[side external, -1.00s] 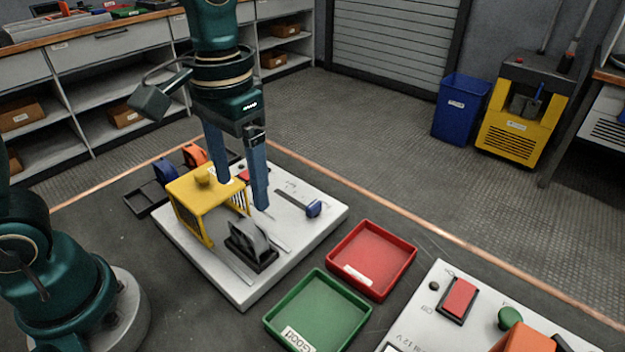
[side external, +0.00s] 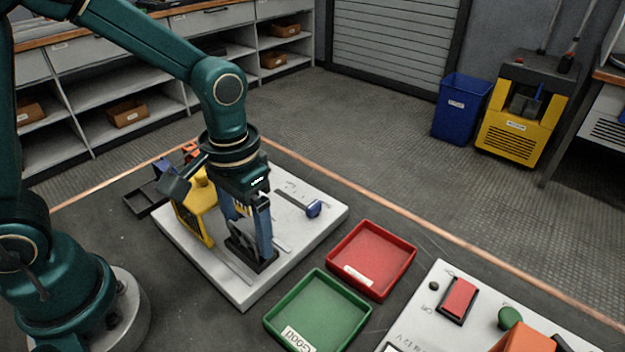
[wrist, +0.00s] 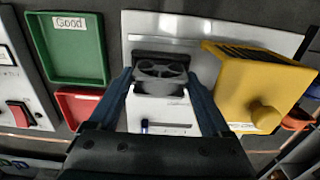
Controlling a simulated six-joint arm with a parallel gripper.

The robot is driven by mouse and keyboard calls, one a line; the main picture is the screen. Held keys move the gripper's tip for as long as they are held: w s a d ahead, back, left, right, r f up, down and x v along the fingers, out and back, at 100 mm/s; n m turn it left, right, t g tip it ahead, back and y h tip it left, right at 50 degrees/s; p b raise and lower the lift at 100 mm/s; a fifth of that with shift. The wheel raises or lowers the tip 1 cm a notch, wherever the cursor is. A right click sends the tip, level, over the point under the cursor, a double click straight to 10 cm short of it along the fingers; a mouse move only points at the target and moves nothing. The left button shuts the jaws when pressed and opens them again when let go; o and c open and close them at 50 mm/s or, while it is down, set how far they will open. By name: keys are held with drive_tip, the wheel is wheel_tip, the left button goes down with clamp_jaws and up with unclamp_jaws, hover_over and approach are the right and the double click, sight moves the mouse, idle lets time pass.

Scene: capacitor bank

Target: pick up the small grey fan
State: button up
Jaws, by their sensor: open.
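The small grey fan (wrist: 162,70) shows in the wrist view, in a dark holder on the white board (wrist: 172,25). My gripper (wrist: 161,78) is open, with one blue finger on each side of the fan. I cannot tell whether either finger touches it. In the side view my gripper (side external: 248,246) is low over the dark holder (side external: 263,264), and its fingers and body hide most of the fan.
A yellow housing (wrist: 255,85) stands close beside one finger; it also shows in the side view (side external: 190,226). A blue-handled slider (side external: 313,208) is on the board. A red tray (side external: 392,232) and a green tray (side external: 345,300) stand to the right.

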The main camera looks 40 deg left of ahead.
drive_tip(key=c, duration=1)
drive_tip(key=shift+c, duration=0.2)
drive_tip(key=shift+r, duration=0.15)
